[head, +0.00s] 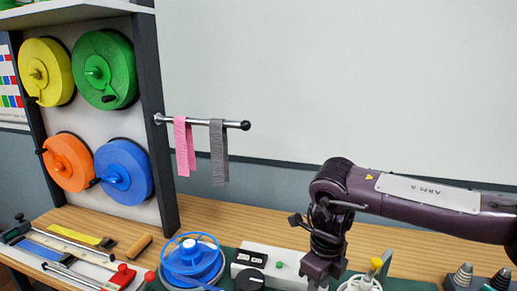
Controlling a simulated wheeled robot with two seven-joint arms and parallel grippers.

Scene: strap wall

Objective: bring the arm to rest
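My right arm (425,194), dark purple with a white label, comes in from the right edge above the bench. It bends down at the wrist, and my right gripper end (318,268) points down at the bottom of the view. Its fingertips are hidden or cut off, so I cannot tell whether it is open or holds anything. It is beside a white box (262,258) with a dark knob and a green button. My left gripper is not in view.
A rack at left carries yellow, green, orange (66,161) and blue reels. Pink (184,148) and grey (218,152) straps hang from a metal rod. A blue spool (191,260), tools and cones (462,276) stand on the wooden bench (390,250). The wall behind is bare.

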